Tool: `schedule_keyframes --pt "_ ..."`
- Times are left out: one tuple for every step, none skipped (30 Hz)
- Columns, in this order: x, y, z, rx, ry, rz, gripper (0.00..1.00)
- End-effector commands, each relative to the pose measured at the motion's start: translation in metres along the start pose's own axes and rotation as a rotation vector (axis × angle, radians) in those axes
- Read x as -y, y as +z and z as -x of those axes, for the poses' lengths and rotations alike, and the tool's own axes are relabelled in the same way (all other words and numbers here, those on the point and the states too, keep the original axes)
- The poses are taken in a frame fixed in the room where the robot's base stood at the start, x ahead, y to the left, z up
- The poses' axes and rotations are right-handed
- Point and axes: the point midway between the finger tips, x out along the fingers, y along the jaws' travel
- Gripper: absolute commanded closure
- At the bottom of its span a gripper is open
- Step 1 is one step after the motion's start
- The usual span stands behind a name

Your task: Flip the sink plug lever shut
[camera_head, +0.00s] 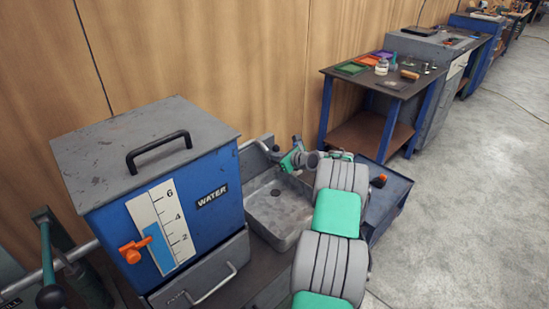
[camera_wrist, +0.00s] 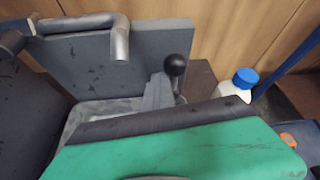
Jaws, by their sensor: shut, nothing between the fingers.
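The sink basin (camera_head: 280,212) is a grey metal tub beside the water tank. In the wrist view a grey lever (camera_wrist: 158,92) with a black ball knob (camera_wrist: 175,65) stands upright, slightly tilted, in front of the sink's grey back panel (camera_wrist: 110,72). My gripper (camera_head: 290,161) is over the back right of the sink, shut and empty. In the wrist view my green and dark hand fills the lower part and hides the lever's base. I cannot tell whether it touches the lever. The lever is not clear in the head view.
A metal spout (camera_wrist: 120,42) juts over the sink. The blue WATER tank (camera_head: 215,175) with an orange handle (camera_head: 133,250) stands left. A blue-capped white bottle (camera_wrist: 238,86) is right of the lever. A workbench (camera_head: 400,88) stands behind; open floor lies right.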

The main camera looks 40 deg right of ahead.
Motion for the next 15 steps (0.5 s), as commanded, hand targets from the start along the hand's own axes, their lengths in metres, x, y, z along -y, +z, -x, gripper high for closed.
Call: schedule_keyframes --pt "0.0142 0.0080 0.0049 0.010 -0.028 0.007 1.00" --pt "0.0148 0.0077 0.0051 0.010 -0.028 0.004 1.00" --pt "0.0156 0.0073 0.0055 0.009 -0.028 0.002 1.00" --pt "0.0161 0.0071 0.0057 0.008 -0.029 0.001 1.00" --pt "0.0166 0.0068 0.0060 0.008 -0.030 0.000 1.00" --pt "0.0172 0.0065 0.0063 0.007 -0.030 0.000 1.00" --pt "0.0175 0.0064 0.0065 0.007 -0.031 0.000 1.00" --pt "0.0178 0.0063 0.0067 0.007 -0.031 0.000 1.00" --pt "0.0181 0.0062 0.0069 0.007 -0.032 0.000 1.00" --pt "0.0183 0.0061 0.0071 0.007 -0.032 0.000 1.00" --pt "0.0185 0.0061 0.0072 0.007 -0.032 0.000 1.00" --pt "0.0187 0.0061 0.0074 0.007 -0.033 0.000 1.00" --pt "0.0187 0.0061 0.0074 0.007 -0.033 0.000 1.00" --pt "0.0187 0.0061 0.0074 0.007 -0.033 0.000 1.00" --pt "0.0183 0.0061 0.0074 0.007 -0.033 0.000 1.00"
